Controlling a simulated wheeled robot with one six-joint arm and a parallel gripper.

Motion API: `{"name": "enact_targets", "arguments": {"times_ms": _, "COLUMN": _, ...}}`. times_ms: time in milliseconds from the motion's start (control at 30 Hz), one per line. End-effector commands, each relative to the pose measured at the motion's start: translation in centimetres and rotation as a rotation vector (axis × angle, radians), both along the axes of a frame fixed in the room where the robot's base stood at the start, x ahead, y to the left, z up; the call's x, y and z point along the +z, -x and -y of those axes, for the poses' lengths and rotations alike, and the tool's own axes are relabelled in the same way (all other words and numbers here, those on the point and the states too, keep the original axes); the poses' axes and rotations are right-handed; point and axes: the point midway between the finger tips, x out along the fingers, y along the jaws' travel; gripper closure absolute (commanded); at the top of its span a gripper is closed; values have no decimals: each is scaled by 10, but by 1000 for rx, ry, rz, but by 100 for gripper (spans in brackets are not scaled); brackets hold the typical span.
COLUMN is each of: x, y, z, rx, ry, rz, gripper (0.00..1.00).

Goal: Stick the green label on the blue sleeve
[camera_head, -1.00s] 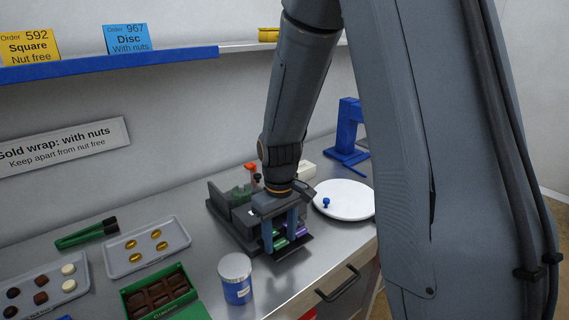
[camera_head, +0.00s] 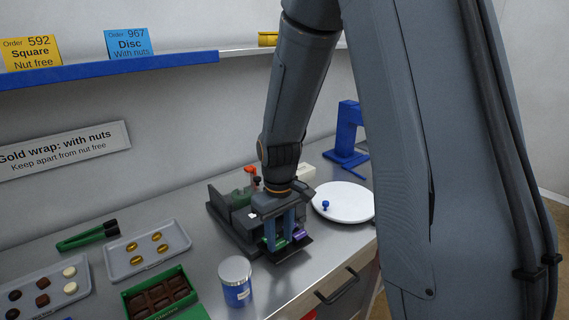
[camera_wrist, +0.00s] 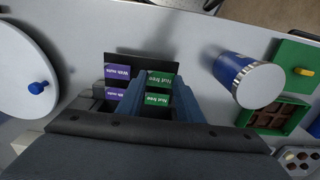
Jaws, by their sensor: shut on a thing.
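My gripper (camera_head: 279,238) is low over the dark label dispenser (camera_head: 228,227) on the counter. Its blue fingers are shut on a green "Nut free" label (camera_wrist: 158,98) at the dispenser's front. A second green label (camera_wrist: 160,79) shows between the fingers in the wrist view, and I cannot tell whether both are gripped. Purple "With nuts" labels (camera_wrist: 117,88) lie beside the left finger. A blue piece (camera_wrist: 315,130) shows only partly at the wrist view's right edge; I cannot tell whether it is the blue sleeve.
A blue jar with a silver lid (camera_head: 236,284) stands close in front of the dispenser. A green box of chocolates (camera_head: 158,293) and a grey tray (camera_head: 122,264) are to the left. A white round plate (camera_head: 350,205) and a blue stand (camera_head: 348,135) are to the right.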

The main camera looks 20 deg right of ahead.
Motion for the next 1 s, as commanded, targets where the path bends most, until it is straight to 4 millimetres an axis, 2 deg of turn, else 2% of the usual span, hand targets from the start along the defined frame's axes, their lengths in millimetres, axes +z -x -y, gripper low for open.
{"name": "enact_targets", "arguments": {"times_ms": 33, "x": 7, "y": 1, "z": 0, "rx": 0, "ry": 0, "rz": 0, "gripper": 73}}
{"name": "enact_targets", "arguments": {"times_ms": 600, "x": 47, "y": 1, "z": 0, "rx": 0, "ry": 0, "rz": -1, "gripper": 73}}
{"name": "enact_targets", "arguments": {"times_ms": 1000, "x": 50, "y": 0, "z": 0, "rx": 0, "ry": 0, "rz": 0, "gripper": 73}}
